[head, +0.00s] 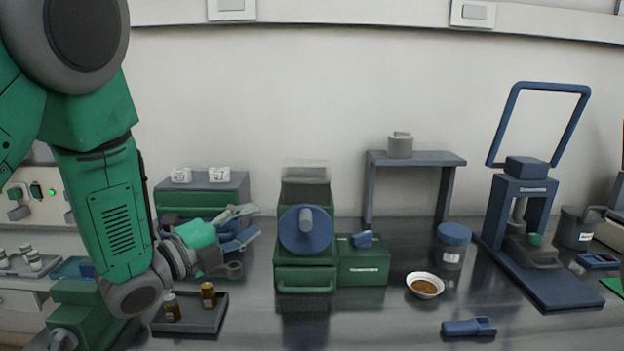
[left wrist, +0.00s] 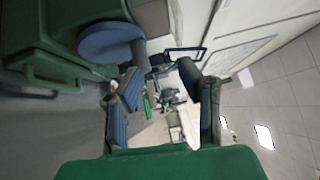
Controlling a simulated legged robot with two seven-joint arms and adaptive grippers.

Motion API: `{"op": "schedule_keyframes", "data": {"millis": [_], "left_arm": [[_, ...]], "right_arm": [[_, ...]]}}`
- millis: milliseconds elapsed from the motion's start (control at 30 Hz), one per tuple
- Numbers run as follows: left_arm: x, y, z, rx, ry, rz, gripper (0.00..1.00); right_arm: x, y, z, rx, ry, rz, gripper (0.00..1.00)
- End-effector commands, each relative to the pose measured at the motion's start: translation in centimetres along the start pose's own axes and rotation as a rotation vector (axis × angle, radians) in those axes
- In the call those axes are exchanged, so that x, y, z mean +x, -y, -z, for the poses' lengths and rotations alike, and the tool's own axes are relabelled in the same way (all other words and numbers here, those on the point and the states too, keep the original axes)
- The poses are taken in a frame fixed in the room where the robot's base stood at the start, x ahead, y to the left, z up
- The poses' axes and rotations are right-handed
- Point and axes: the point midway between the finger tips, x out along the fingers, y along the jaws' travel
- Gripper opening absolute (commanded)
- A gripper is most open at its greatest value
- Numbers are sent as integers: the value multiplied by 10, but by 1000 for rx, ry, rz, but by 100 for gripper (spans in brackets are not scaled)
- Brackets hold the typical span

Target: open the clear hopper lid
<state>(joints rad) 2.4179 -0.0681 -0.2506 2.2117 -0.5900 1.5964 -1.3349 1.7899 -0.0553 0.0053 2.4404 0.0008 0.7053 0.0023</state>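The green grinder-like machine (head: 307,255) stands on the dark bench, with a round blue disc (head: 303,231) on its front. The clear hopper lid (head: 305,172) sits on top of the dark hopper, flat and looking shut. My left gripper (head: 252,224) is to the left of the machine, lower than the lid, its two fingers apart with nothing between them. In the left wrist view my left gripper (left wrist: 162,72) is also open, and the blue disc (left wrist: 110,43) shows at upper left. The lid is not clear in that view. My right gripper is not in view.
A grey-green drawer unit (head: 205,193) stands behind my left gripper. A tray (head: 212,322) with brown bottles lies below it. A bowl (head: 425,285), a blue-lidded jar (head: 453,245) and a blue press (head: 530,230) stand to the right. The space above the lid is free.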

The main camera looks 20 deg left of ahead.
Motion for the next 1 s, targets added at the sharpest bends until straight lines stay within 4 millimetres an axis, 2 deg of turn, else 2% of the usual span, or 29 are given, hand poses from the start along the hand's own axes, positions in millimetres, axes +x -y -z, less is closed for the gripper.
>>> {"op": "schedule_keyframes", "data": {"millis": [33, 133, 267, 600, 800, 1000], "left_arm": [[2, 14, 1, 43, -16, 30, 32], [6, 23, 2, 80, -28, 53, 32], [20, 22, 0, 79, -28, 54, 32], [88, 22, -8, 66, -24, 57, 32], [121, 24, -5, 67, -23, 55, 32], [136, 25, -3, 69, -23, 53, 32]], "right_arm": [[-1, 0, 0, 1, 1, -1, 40], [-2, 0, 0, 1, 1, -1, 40], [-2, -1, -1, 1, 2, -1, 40], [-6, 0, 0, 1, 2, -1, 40], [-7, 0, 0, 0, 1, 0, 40], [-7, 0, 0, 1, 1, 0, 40]]}}
